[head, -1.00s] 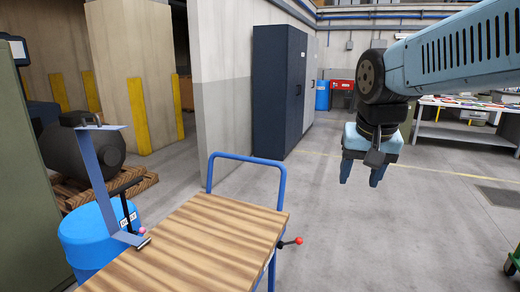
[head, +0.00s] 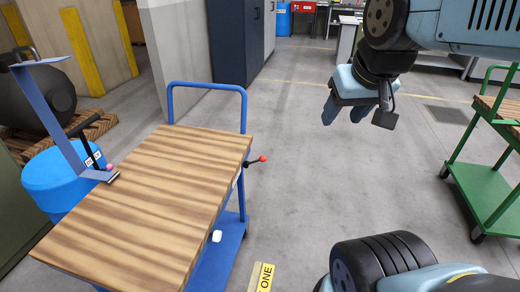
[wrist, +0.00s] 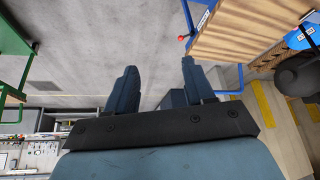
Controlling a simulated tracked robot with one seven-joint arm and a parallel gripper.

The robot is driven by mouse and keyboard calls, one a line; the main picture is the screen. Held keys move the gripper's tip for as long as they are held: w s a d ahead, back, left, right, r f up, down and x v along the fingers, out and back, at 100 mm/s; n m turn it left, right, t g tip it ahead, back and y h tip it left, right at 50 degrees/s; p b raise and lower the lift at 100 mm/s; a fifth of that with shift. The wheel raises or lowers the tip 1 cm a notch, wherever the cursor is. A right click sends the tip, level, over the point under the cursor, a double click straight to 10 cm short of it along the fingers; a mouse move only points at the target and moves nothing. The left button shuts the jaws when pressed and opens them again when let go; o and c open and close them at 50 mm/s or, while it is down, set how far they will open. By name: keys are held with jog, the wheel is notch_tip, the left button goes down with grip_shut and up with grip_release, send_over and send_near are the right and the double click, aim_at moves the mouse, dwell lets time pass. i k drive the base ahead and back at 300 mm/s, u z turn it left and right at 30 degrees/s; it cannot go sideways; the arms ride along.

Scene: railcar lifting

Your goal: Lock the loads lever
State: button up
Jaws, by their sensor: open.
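A small lever with a red ball knob (head: 262,159) sticks out from the right side of the wood-topped blue cart (head: 150,205). Its red knob also shows at the top of the wrist view (wrist: 182,38). A second, black handle (head: 83,125) with a pink ball (head: 109,167) at its foot is on the blue upright bracket (head: 50,115) at the cart's left edge. I cannot tell which of the two is the loads lever. My gripper (head: 343,112) is open and empty in the air, right of the cart and apart from both levers. Its two fingers (wrist: 159,66) show in the wrist view.
A blue drum (head: 55,180) stands left of the cart. A green trolley (head: 490,175) stands at the right. A small white object (head: 217,236) lies on the cart's lower shelf. The floor between cart and trolley is clear, with a yellow sign (head: 262,278) at the front.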

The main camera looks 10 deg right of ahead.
aim_at(262, 158)
jog(key=u, duration=0.05)
jog(key=k, duration=0.65)
jog(key=z, duration=0.3)
jog(key=i, duration=1.5)
jog(key=u, duration=0.7)
